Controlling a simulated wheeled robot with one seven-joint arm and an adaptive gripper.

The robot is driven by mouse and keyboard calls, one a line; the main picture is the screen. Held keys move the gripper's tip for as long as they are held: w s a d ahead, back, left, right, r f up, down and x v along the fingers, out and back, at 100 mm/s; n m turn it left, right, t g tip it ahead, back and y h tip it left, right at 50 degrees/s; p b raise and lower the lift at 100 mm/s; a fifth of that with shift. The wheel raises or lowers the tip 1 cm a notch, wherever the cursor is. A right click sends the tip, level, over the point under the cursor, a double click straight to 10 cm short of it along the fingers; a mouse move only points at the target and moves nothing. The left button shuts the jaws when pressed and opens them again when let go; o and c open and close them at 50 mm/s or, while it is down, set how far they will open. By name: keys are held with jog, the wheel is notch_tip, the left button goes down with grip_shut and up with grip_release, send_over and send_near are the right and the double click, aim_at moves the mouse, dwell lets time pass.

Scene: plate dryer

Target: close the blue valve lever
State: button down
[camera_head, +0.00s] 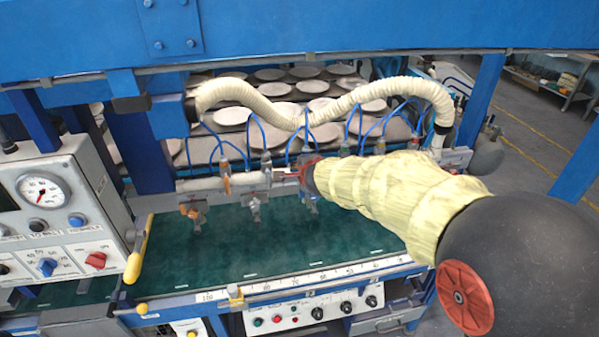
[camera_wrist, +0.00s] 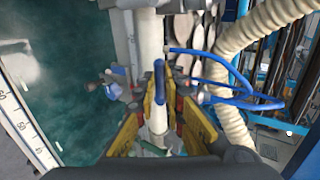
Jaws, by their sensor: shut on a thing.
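The blue valve lever (camera_wrist: 159,74) is upright in the middle of the wrist view, in front of the white pipe (camera_wrist: 149,32). My gripper (camera_wrist: 163,98), with yellow-padded fingers, is closed around the lever from both sides. In the head view my gripper (camera_head: 308,174) is at the pipe (camera_head: 205,184) above the green bed. My pale sleeved arm covers most of it there, and the blue lever cannot be made out. How far the lever is turned is unclear.
Thin blue hoses (camera_wrist: 235,88) and a thick ribbed cream hose (camera_wrist: 233,60) run close to my gripper on the right in the wrist view. Other valves with orange handles (camera_head: 226,183) sit left along the pipe. A control box (camera_head: 60,210) stands at the left.

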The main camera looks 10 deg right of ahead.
jog(key=c, duration=2.1)
grip_release()
jog(key=shift+c, duration=0.2)
jog(key=shift+s+r, duration=0.1)
jog(key=v, duration=0.7)
jog(key=shift+s, duration=0.15)
